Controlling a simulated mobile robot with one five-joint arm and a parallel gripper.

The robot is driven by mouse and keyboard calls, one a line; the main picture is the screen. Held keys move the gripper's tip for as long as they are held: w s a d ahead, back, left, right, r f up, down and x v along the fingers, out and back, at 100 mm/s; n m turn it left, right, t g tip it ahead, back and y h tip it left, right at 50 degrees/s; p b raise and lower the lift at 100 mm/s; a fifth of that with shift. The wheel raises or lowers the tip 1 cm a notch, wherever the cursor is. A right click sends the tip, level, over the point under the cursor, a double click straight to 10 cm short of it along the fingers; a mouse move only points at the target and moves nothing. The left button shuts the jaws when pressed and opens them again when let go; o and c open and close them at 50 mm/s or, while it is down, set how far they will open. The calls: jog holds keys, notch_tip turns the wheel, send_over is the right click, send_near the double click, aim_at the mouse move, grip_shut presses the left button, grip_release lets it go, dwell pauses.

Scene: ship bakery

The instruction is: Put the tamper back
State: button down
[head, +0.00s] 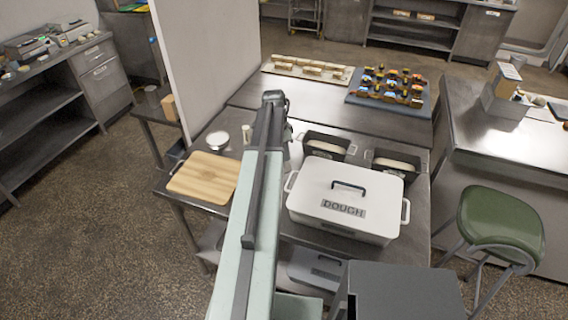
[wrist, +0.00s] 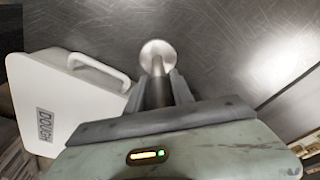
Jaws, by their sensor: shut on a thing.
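The tamper (wrist: 157,58) shows in the wrist view, with a pale round metal end and a dark shaft. My gripper (wrist: 160,90) is shut on it, one finger on each side of the shaft. The round end points away from my gripper, over bare steel table; I cannot tell whether it touches the surface. In the head view my arm covers the gripper, and I cannot make out the tamper there. No place plainly belonging to the tamper can be picked out.
The white DOUGH box (head: 345,195) stands right of my arm; it also shows in the wrist view (wrist: 62,95). A wooden board (head: 203,177) lies at left. Two dark tins (head: 328,143) stand behind the box. A blue tray (head: 365,98) of pastries sits farther back on the table (head: 300,102).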

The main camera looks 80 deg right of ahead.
aim_at(285, 164)
notch_tip(285, 164, down, 4)
jog(key=b, duration=0.3)
jog(key=shift+b, duration=0.3)
jog(key=shift+r, duration=0.25)
jog(key=shift+f, duration=0.2)
jog(key=c, duration=1.1)
grip_release()
jog(key=shift+r, duration=0.1)
jog(key=r+p, duration=0.4)
jog(key=w+r+p, duration=0.1)
jog(key=r+p, duration=0.3)
jog(key=a+r+p, duration=0.1)
jog(key=r+p, duration=0.3)
jog(key=shift+w+r+p, duration=0.2)
jog(key=shift+p, duration=0.1)
jog(key=shift+f, duration=0.15)
